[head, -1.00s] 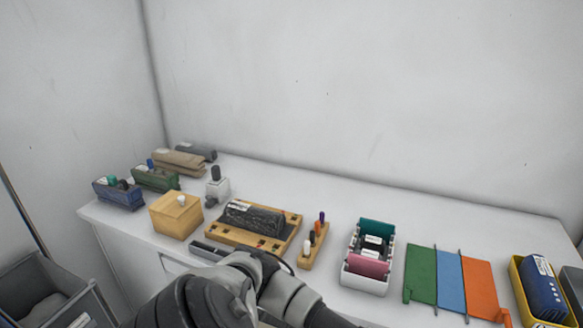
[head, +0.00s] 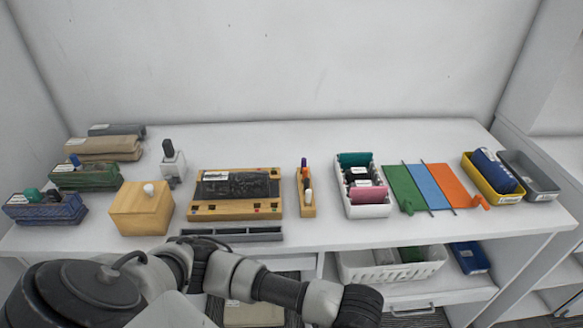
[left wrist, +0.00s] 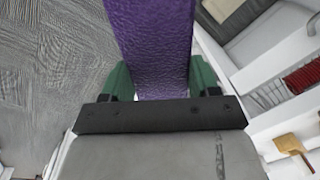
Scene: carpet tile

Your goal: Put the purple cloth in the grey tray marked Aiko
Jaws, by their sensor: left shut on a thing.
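The purple cloth (left wrist: 150,45) fills the top middle of the left wrist view, held between the green fingers of my left gripper (left wrist: 152,82). The gripper is shut on it; the cloth's far end runs out of the picture. In the head view my left arm crosses the bottom, but its gripper and the cloth are not visible there. A grey tray (head: 540,190) stands at the right end of the white table, beside a yellow tray. It has a small pale label, too small to read. My right gripper is not in view.
The yellow tray (head: 497,195) holds a dark blue roll. A white box (head: 366,210), coloured strips (head: 427,188), wooden holders and a wooden box (head: 141,212) stand along the table (head: 330,239). A white basket (head: 380,272) sits on the shelf below.

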